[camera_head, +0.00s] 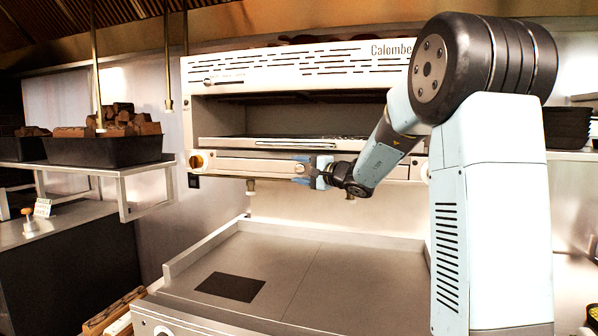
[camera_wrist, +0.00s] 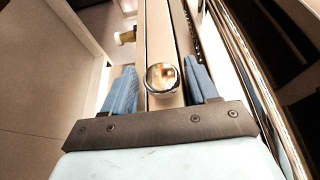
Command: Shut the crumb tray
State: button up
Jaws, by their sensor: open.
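The crumb tray (camera_head: 245,164) is the long pale metal front under the grill's opening; it also shows as a pale strip in the wrist view (camera_wrist: 158,35). How far it stands out from the grill is hard to tell. A round shiny knob (camera_wrist: 163,79) sits on this strip. My gripper (camera_head: 312,171) is at the front of the tray, its blue fingers apart. In the wrist view my gripper (camera_wrist: 163,75) has one finger on each side of the knob, with gaps visible. My arm hides the tray's right part.
The grill (camera_head: 300,65) hangs above a flat steel counter (camera_head: 320,270) with a dark square (camera_head: 230,287). A control knob (camera_head: 197,161) is at the grill's left end. A black bin of wood (camera_head: 105,150) stands on the left shelf. The counter below my gripper is mostly clear.

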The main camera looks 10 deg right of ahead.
jog(key=v, duration=1.4)
jog(key=shift+w, duration=0.15)
jog(key=s+a+f+n+g+h, duration=0.1)
jog(key=s+a+f+n+g, duration=0.25)
jog(key=s+a, duration=0.4)
jog(key=s+a+f+n+g+h, duration=0.1)
jog(key=s+a+f+n+g, duration=0.3)
jog(key=s, duration=0.7)
jog(key=s+d+f+n+h, duration=0.1)
jog(key=s+d+h, duration=0.2)
jog(key=s, duration=0.4)
jog(key=s+d+f+n+g+h, duration=0.1)
jog(key=s+d+f+n+h, duration=0.1)
jog(key=s+h, duration=0.4)
jog(key=shift+s+d+f, duration=0.3)
jog(key=shift+s+d, duration=0.6)
jog(key=shift+s, duration=0.15)
